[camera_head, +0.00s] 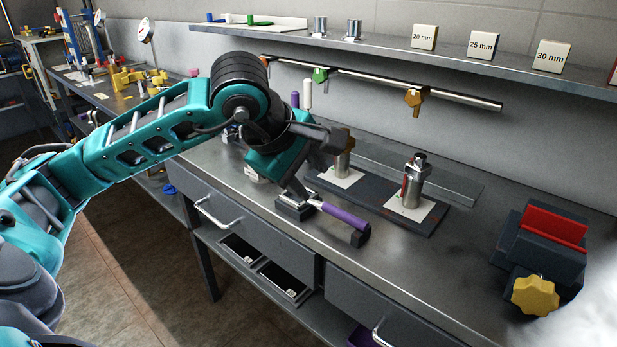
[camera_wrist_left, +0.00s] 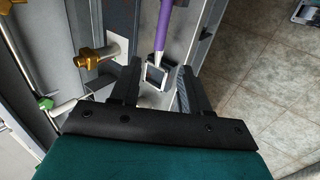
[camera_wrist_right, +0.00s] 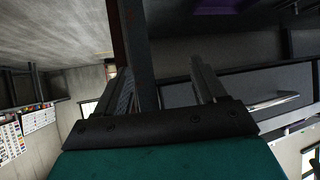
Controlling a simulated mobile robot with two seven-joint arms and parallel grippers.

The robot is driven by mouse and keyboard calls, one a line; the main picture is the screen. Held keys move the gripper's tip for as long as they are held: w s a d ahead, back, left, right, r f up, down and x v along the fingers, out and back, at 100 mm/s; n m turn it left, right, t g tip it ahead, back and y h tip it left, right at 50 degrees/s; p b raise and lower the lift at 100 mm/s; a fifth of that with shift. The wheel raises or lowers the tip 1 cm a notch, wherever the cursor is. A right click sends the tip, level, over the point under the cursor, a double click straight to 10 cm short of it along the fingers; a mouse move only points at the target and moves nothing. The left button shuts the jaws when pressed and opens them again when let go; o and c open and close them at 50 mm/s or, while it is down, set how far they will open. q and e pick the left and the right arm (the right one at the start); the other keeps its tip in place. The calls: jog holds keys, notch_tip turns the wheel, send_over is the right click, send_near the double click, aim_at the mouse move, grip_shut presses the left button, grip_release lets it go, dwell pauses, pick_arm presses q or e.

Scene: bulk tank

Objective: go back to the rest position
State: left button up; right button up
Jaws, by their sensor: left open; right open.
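My left gripper (camera_head: 318,165) is open above the bench. A tool with a purple handle (camera_head: 342,216) lies across small dark supports below it, just beyond the fingers. In the left wrist view the open fingers (camera_wrist_left: 160,88) stand either side of the tool's pale square end, and its purple handle (camera_wrist_left: 164,25) runs away from me; nothing is visibly clamped. My right gripper is not in the head view. In the right wrist view its fingers (camera_wrist_right: 160,92) are apart, and a dark upright bar (camera_wrist_right: 138,45) shows between them; its distance is hard to tell.
A dark plate on the bench (camera_head: 460,268) carries two metal fittings, one at the right (camera_head: 413,182). A vise-like block with a yellow knob (camera_head: 535,295) stands at the right. A rail (camera_head: 460,93) and shelf (camera_head: 380,50) run behind. Drawer handles project at the front.

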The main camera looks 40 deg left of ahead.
jog(key=shift+w+a+r, duration=0.1)
jog(key=shift+w+a, duration=0.05)
jog(key=shift+w, duration=0.1)
